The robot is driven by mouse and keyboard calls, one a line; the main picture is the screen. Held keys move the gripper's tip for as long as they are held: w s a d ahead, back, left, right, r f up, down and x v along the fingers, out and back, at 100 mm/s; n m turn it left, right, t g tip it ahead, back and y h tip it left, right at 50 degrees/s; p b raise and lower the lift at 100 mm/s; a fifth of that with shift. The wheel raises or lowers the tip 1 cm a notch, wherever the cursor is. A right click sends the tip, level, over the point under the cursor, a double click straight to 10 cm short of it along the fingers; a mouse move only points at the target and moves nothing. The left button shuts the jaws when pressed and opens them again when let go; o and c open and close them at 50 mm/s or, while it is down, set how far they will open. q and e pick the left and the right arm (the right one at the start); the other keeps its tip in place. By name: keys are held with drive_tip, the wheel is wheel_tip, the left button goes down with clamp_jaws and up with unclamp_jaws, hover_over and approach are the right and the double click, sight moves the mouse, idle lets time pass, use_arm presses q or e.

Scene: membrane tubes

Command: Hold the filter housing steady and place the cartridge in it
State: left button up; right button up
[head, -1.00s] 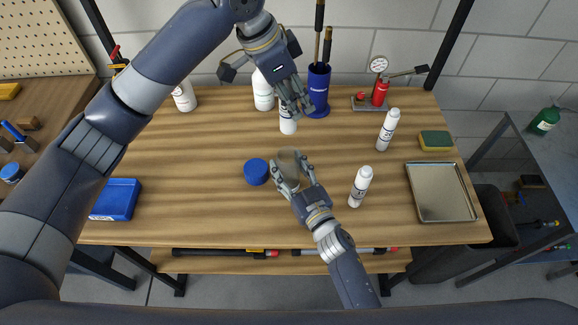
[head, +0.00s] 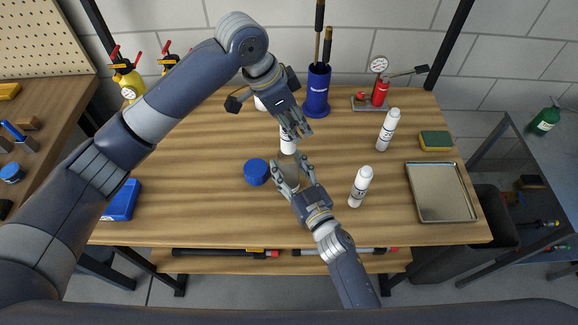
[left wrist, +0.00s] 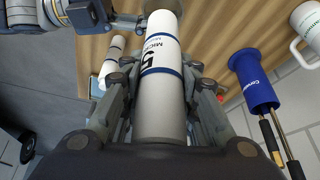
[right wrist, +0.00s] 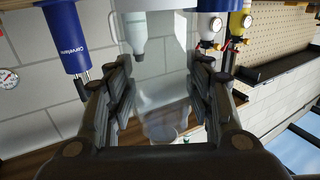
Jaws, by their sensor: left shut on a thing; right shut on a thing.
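My left gripper (head: 298,128) is shut on a white cartridge (head: 288,143) with blue bands. In the left wrist view the cartridge (left wrist: 161,95) lies between the fingers and shows a "5" and "MICRO" lettering. My right gripper (head: 290,182) is shut on the clear filter housing (head: 287,164). In the right wrist view the see-through housing (right wrist: 160,90) is between the fingers. In the head view the cartridge's lower end is just above the housing's top. I cannot tell whether it has entered. The fingers hide part of both.
A blue round cap (head: 256,171) lies left of the housing. Two more white cartridges stand to the right, one at the back (head: 387,130) and one nearer (head: 360,187). A blue tool cup (head: 316,92) stands behind. A metal tray (head: 440,215) lies at the right.

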use_arm(q)
drive_tip(key=shift+f, duration=2.7)
drive_tip(key=o, duration=1.1)
drive_tip(key=shift+o, duration=0.2)
drive_tip(key=v, duration=1.2)
use_arm(e)
drive_tip(key=o, duration=1.3)
